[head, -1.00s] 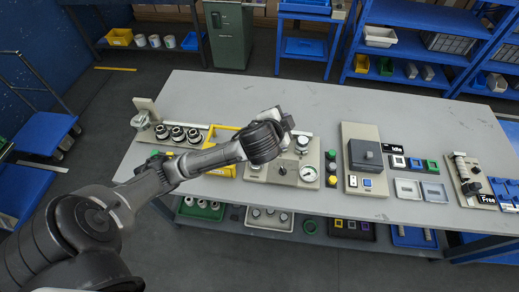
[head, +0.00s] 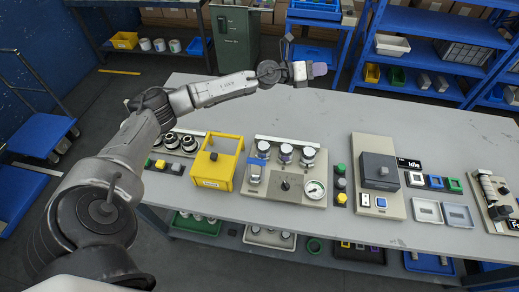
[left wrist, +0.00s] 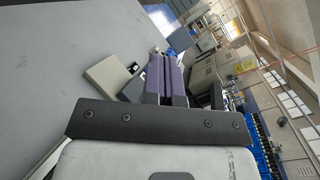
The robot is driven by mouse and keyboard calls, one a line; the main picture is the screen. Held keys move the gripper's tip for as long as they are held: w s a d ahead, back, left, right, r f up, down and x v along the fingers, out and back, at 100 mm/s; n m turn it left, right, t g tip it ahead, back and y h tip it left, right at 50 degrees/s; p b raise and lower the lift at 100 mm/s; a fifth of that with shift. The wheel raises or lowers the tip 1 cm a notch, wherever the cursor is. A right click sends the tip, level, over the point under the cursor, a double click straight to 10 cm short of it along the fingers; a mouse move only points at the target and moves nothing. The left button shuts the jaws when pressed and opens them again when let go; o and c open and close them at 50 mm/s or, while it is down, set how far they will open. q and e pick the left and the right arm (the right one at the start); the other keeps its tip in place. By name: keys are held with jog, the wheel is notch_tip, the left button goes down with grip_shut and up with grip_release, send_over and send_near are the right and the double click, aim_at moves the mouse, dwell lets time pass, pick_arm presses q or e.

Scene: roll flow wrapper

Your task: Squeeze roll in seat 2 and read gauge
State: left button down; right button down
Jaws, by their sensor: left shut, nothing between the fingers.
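Three rolls stand upright in a row on the beige station (head: 245,190). The middle roll (head: 286,152) sits between a left roll (head: 263,148) and a right roll (head: 307,157); seat numbers are not legible. A round white gauge (head: 315,189) is at the station's right front; its needle is too small to read. A black knob (head: 286,185) is at the front middle. My left gripper (head: 318,69) is raised above the table's far side, behind and apart from the rolls. Its purple fingers are shut and empty, also in the left wrist view (left wrist: 165,75). My right gripper is not in view.
A yellow frame (head: 231,174) stands left of the station. Green, grey and yellow buttons (head: 341,183) and a grey box machine (head: 380,170) stand to the right. Dark fittings (head: 186,143) are at the left. The table's far middle (head: 390,115) is clear.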

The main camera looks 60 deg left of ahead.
pick_arm(q)
jog(key=s+a+f+m+g, duration=0.2)
jog(key=s+f+m+g, duration=0.15)
jog(key=f+g, duration=0.35)
jog(key=s+a+f+m+g, duration=0.15)
jog(key=f+m+g, duration=0.25)
jog(key=f, duration=0.4)
jog(key=s+a+f+m+g, duration=0.1)
jog(key=s+m+g, duration=0.1)
jog(key=s+g, duration=0.2)
jog(key=s+f+m+g+y, duration=0.1)
jog(key=s+m+g, duration=0.2)
jog(key=s+g, duration=0.2)
jog(key=s, duration=0.3)
jog(key=shift+s+a+f, duration=0.25)
jog(key=shift+a, duration=0.15)
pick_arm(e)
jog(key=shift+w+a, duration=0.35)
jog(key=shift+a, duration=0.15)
